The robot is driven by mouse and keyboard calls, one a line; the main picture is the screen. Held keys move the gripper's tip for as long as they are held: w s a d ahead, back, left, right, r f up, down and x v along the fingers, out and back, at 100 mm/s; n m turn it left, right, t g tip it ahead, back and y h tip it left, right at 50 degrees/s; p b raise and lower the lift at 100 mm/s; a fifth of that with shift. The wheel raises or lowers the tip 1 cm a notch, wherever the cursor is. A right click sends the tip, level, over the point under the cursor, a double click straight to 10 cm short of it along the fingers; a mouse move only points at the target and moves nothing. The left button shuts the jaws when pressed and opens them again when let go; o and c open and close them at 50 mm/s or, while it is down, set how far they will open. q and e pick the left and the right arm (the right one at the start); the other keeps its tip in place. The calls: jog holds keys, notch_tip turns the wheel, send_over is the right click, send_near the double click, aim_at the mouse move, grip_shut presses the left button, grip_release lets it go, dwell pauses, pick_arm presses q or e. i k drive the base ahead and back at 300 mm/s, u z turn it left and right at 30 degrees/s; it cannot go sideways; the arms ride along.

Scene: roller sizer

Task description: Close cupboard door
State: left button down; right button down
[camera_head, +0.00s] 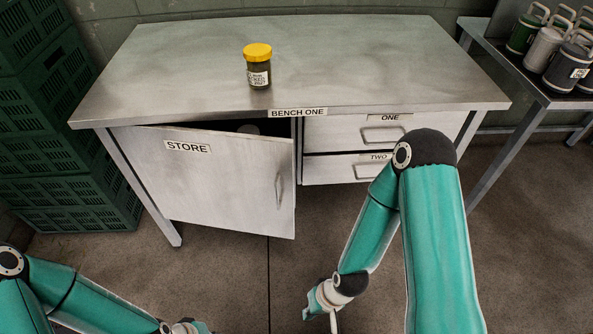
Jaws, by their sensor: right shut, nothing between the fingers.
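The cupboard door (225,178), labelled STORE, is on the left front of the metal bench (170,60). It stands partly open, with a dark gap along its top edge and its right side swung out towards me. Its vertical handle (279,190) is near the right edge.
A jar with a yellow lid (258,66) stands on the bench top. Drawers ONE (384,133) and TWO (345,168) are right of the cupboard. Green crates (60,130) are stacked at left. A side table (540,90) holds several canisters. The floor before the door is clear.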

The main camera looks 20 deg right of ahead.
aim_at(245, 183)
jog(key=u, duration=1.45)
jog(key=i, duration=0.15)
jog(key=z, duration=2.9)
jog(key=k, duration=1.3)
jog(key=u, duration=0.95)
jog(key=i, duration=1)
jog(key=z, duration=0.05)
